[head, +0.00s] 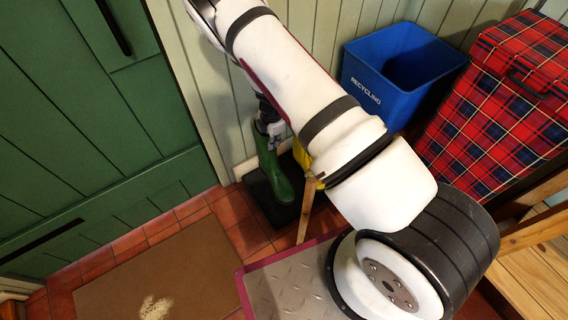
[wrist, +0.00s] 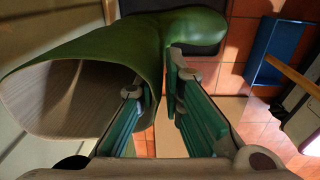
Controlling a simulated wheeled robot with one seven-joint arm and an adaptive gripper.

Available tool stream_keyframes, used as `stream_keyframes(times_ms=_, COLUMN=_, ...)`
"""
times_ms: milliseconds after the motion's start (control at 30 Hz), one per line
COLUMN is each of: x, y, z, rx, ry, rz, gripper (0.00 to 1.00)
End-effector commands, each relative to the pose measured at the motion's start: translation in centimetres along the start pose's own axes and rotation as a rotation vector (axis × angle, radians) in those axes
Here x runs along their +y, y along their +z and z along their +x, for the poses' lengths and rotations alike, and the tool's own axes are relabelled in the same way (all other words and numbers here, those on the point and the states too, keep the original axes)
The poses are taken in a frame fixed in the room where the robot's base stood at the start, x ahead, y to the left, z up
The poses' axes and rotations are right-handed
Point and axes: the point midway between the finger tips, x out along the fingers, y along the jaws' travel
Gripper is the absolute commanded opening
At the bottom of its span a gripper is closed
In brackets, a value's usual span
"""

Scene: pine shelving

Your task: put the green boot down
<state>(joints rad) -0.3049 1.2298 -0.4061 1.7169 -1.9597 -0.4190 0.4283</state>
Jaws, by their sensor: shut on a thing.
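The green boot (head: 273,168) stands about upright over the black tray (head: 259,201) by the wall, its toe toward the front. I cannot tell if its sole touches the tray. My gripper (head: 268,127) is at the top of the boot, partly hidden by my arm. In the wrist view, the boot (wrist: 112,42) shows its open top at left and its toe at upper right. My gripper (wrist: 160,88) is shut on the edge of the boot's shaft. Part of the dark tray (wrist: 213,72) shows beyond the toe.
A yellow thing (head: 302,157) is beside the boot, mostly hidden by my arm. A wooden post (head: 306,211) stands right of the tray. A blue recycling bin (head: 399,68) and a red tartan box (head: 505,90) are farther right. A brown doormat (head: 190,262) lies before the green door (head: 90,120).

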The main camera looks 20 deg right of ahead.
Motion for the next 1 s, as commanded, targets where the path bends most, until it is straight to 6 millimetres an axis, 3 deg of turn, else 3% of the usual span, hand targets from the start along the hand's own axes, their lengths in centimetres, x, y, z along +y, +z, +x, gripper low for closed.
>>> stream_keyframes(times_ms=133, x=0.0, y=0.1, z=2.5, rx=0.000, ry=0.002, rz=0.001, gripper=0.00)
stream_keyframes(times_ms=367, x=-0.1, y=0.1, z=4.2, rx=-0.001, ry=0.002, rz=0.001, gripper=0.00)
stream_keyframes(times_ms=633, x=-0.3, y=0.1, z=8.0, rx=-0.001, ry=0.002, rz=0.001, gripper=0.00)
stream_keyframes(times_ms=1000, x=-0.3, y=0.1, z=8.3, rx=-0.001, ry=0.003, rz=0.001, gripper=0.00)
